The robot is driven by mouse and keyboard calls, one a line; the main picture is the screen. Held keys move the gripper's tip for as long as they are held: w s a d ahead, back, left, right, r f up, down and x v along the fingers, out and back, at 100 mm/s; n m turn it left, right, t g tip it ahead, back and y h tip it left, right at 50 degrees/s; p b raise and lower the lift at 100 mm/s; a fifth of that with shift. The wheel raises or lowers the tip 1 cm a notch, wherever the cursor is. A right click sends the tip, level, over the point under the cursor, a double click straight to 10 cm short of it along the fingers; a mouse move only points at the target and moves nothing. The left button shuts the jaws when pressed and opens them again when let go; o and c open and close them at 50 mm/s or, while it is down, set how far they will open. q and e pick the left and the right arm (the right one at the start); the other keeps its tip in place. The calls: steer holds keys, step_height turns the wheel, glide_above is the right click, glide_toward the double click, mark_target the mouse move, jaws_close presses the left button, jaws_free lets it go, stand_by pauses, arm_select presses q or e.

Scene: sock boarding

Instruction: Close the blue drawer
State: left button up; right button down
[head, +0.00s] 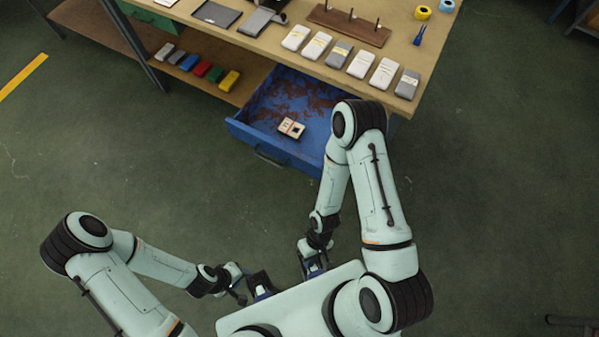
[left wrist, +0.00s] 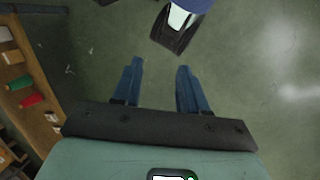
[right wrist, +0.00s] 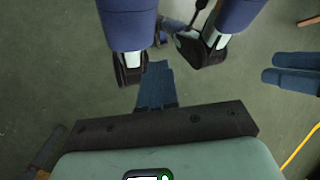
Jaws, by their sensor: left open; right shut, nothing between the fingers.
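The blue drawer (head: 268,146) is pulled out from under the workbench in the head view, its front panel and dark handle (head: 270,158) facing me. A small cream-coloured box (head: 291,128) lies inside it. My right arm covers the drawer's right side. My left gripper (head: 262,287) is low in front of my body, well short of the drawer; in the left wrist view its fingers (left wrist: 160,80) are apart and empty. My right gripper (head: 315,268) is also near my body, away from the handle; in the right wrist view its fingers (right wrist: 155,85) are together with nothing between them.
The wooden workbench (head: 385,88) holds several white and grey packs, a peg board (head: 349,25) and tape rolls. A lower shelf (head: 240,92) left of the drawer holds coloured packs. The green floor between drawer and grippers looks clear.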

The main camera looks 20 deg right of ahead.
steer(key=s+f+n+g+h+b, duration=0.1)
steer(key=s+n+g+h+b, duration=0.15)
steer(key=s+n, duration=0.2)
steer(key=n+t+h+b, duration=0.9)
steer(key=n+t+h, duration=0.75)
steer(key=n, duration=0.35)
glide_toward(303, 166)
steer(key=shift+t+y, duration=0.4)
steer(key=shift+y, duration=0.1)
steer(key=b+x, duration=0.1)
steer(key=x, duration=0.5)
steer(key=shift+d, duration=0.5)
arm_select(q)
step_height(303, 166, down, 12)
steer(key=w+t, duration=0.1)
steer(key=shift+a, duration=0.15)
